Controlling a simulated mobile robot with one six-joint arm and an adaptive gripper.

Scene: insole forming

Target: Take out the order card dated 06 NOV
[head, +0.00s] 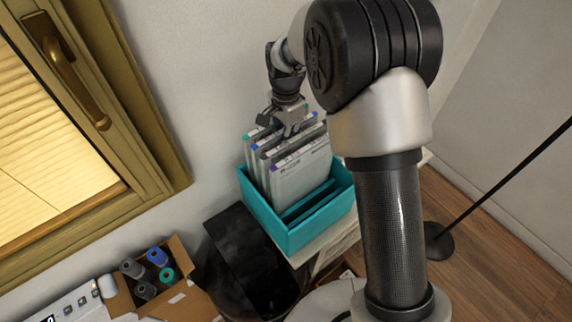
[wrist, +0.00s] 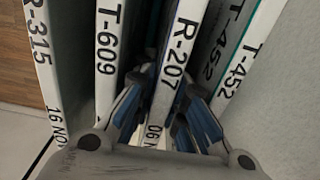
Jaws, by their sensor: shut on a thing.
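The order cards stand upright in a row in a teal box (head: 290,238). In the wrist view my gripper (wrist: 165,92) has one finger on each side of the card marked R-207 (wrist: 182,48) and is shut on it. That card's date reads "06 N", with the rest hidden by the gripper. In the head view my gripper (head: 291,127) is at the top of the cards. Left of the held card are card T-609 (wrist: 108,60) and card R-315 (wrist: 42,60), dated "16 NO".
A cardboard box (head: 155,270) with several spools is at the lower left. A window (head: 60,130) is on the left wall. A thin black pole (head: 490,190) stands on the right.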

